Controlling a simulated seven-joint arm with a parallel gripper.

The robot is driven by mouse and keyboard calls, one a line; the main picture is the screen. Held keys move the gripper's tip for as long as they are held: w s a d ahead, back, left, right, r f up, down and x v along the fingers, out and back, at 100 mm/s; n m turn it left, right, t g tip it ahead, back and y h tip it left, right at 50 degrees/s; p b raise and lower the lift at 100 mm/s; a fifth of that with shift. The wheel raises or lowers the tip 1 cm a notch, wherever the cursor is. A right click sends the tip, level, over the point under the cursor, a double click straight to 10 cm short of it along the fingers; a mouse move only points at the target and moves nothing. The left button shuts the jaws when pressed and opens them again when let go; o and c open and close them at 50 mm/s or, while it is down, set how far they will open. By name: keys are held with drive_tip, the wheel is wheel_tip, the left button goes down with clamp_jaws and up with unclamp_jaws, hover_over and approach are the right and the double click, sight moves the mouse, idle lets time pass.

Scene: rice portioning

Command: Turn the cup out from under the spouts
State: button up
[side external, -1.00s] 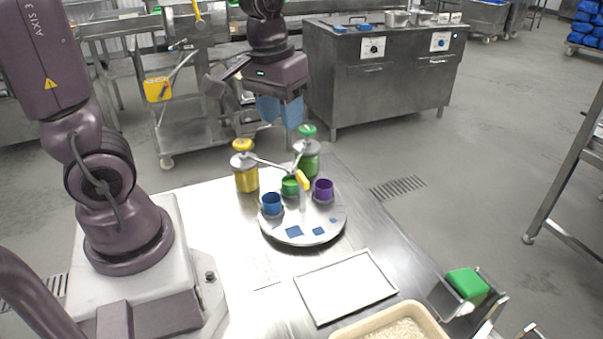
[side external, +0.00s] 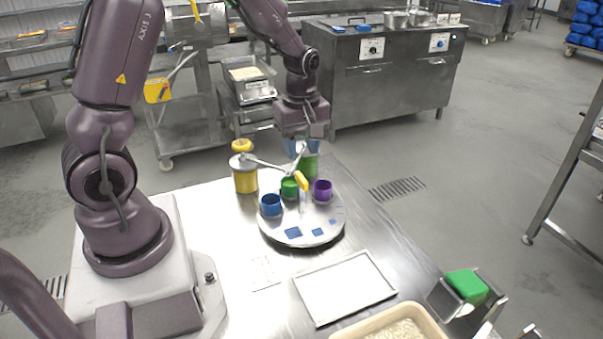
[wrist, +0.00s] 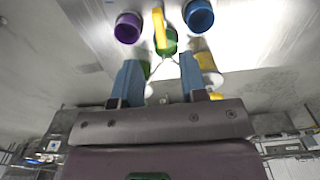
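A round white turntable (side external: 270,233) carries a blue cup (side external: 271,206), a green cup (side external: 289,188) and a purple cup (side external: 322,190), with a yellow handle (side external: 302,181) standing up among them. The green cup sits at the back, under the meeting spouts (side external: 270,164) of a yellow dispenser (side external: 245,178) and a green dispenser (side external: 309,167). My gripper (side external: 303,148) is over the green dispenser and hides its top. In the wrist view its blue fingers (wrist: 160,68) stand apart, open. I cannot tell whether they touch the dispenser.
A flat white tray (side external: 311,314) lies in front of the turntable. A rice tub (side external: 345,335) and a holder with a green block (side external: 467,285) are at the front right.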

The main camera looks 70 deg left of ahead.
sight(302, 177)
wheel_tip(302, 177, down, 7)
idle(0.3)
clamp_jaws()
